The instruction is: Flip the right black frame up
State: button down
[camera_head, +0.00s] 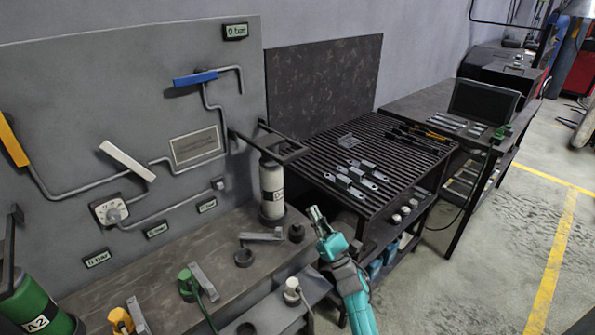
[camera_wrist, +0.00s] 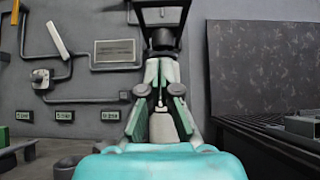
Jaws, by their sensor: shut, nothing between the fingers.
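The right black frame (camera_head: 295,155) juts out from the grey wall panel, roughly level, at the top of a white canister (camera_head: 271,188). In the wrist view the frame (camera_wrist: 184,14) shows at the top, above and beyond my fingertips. My gripper (camera_head: 316,213) is teal with grey-green fingers. It is to the right of the canister and lower than the frame, apart from both in the head view. In the wrist view its fingers (camera_wrist: 162,66) come together at the tips, with nothing held.
The left black frame (camera_head: 11,245) is upright beside a green canister (camera_head: 33,306) at the far left. A workbench (camera_head: 130,273) with small fittings runs below the panel. A slatted table (camera_head: 345,200) with brackets stands right of my gripper. Open floor lies right.

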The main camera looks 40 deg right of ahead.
jog(key=s+r+x, duration=0.2)
jog(key=x, duration=1.1)
jog(key=shift+s+r, duration=0.1)
